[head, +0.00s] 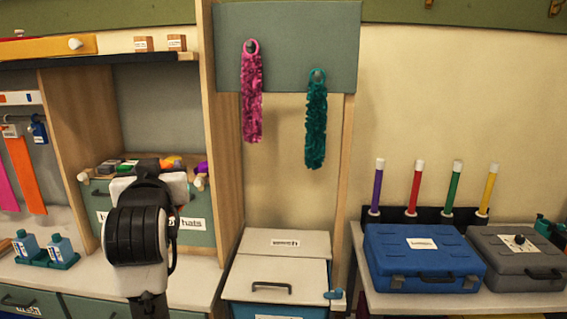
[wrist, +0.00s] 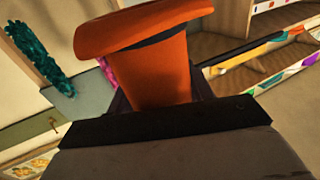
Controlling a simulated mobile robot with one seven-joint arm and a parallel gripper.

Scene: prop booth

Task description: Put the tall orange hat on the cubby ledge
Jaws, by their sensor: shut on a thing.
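The tall orange hat (wrist: 165,70) fills the upper middle of the wrist view, its wide brim towards the top and a dark band beside the brim. My gripper (wrist: 160,95) is shut on the hat's crown, with dark fingers at either side. In the head view my arm stands in front of the cubby (head: 165,108) at left and hides the fingers and most or all of the hat. Small orange and purple bits show behind the wrist; I cannot tell whether the orange is the held hat. Which surface is the cubby ledge is unclear.
A bin labelled hats (head: 200,225) sits low in the cubby, with colourful items on top. A dark-edged shelf (head: 100,62) runs above. Pink (head: 252,100) and teal (head: 316,120) boas hang right of the cubby. Blue (head: 420,258) and grey cases stand at right.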

